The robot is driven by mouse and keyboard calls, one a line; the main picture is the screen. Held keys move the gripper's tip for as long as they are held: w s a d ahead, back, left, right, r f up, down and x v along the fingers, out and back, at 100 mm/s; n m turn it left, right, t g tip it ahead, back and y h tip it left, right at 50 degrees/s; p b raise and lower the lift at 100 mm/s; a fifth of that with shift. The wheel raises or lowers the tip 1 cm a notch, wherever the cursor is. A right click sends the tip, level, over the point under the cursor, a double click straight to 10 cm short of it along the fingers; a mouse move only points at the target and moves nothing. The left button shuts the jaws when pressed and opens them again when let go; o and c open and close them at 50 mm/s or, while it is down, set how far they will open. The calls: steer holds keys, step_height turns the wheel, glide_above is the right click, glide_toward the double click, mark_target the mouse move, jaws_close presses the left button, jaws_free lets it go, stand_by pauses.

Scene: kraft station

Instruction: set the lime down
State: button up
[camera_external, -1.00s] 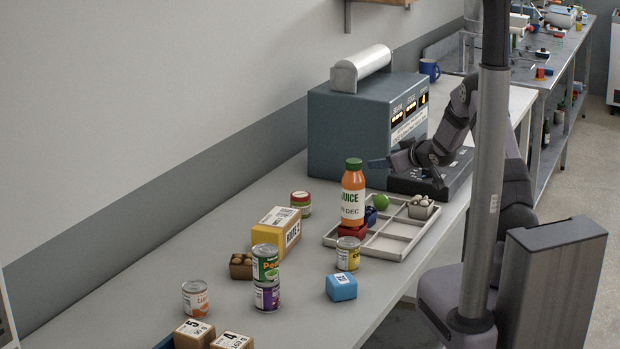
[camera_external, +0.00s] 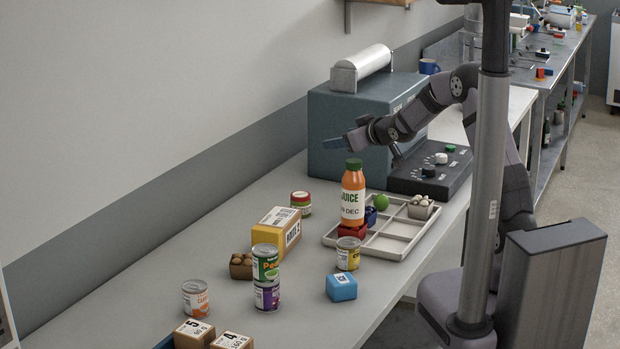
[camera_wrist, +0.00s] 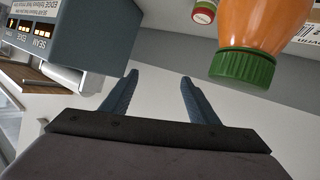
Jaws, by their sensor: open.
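The lime (camera_external: 380,202) is a small green ball in the sectioned tray (camera_external: 392,244), just right of the juice bottle (camera_external: 353,197), in the external view. My gripper (camera_external: 334,143) is raised in front of the blue-grey machine, up and left of the lime and apart from it. In the wrist view my gripper (camera_wrist: 155,92) shows two spread fingers with nothing between them. The orange bottle with its green cap (camera_wrist: 242,67) is close by on the right there. The lime does not show in the wrist view.
The bottle stands tall on a red block (camera_external: 352,231). The tray also holds a blue item and a box of pale round things (camera_external: 421,207). The blue-grey machine (camera_external: 345,120) stands behind. Cans and a yellow box (camera_external: 277,231) stand left of the tray.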

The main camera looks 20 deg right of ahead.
steer(key=s+a+r, duration=0.1)
steer(key=s+a, duration=0.2)
steer(key=a, duration=0.4)
steer(key=shift+s+a+r+y+b, duration=0.3)
steer(key=shift+s+a+b, duration=0.05)
steer(key=shift+a, duration=0.05)
steer(key=shift+d+r, duration=0.1)
steer(key=shift+m+g+h, duration=0.5)
steer(key=shift+g, duration=0.2)
steer(key=s+d+r+p, duration=0.1)
steer(key=s+d, duration=0.1)
steer(key=s+d+r+p, duration=0.1)
steer(key=s+d+p, duration=0.1)
steer(key=s+d+r+p, duration=0.1)
steer(key=s+d, duration=0.1)
steer(key=shift+s+d+p, duration=0.3)
steer(key=shift+d+p, duration=0.05)
steer(key=s+d+f+m+g+h+b, duration=0.25)
steer(key=s+d+f+g, duration=0.4)
steer(key=s+f, duration=0.65)
steer(key=s+d+f+m+g+b, duration=0.1)
steer(key=s+d+f+g, duration=0.1)
steer(key=s, duration=0.7)
steer(key=s+d+f+g+b, duration=0.1)
steer(key=s+d+f+g, duration=0.2)
steer(key=s, duration=0.6)
step_height(320, 180, down, 2)
steer(key=shift+s+d+f+m, duration=0.1)
steer(key=shift+s+d+m, duration=0.2)
steer(key=shift+s+m, duration=0.05)
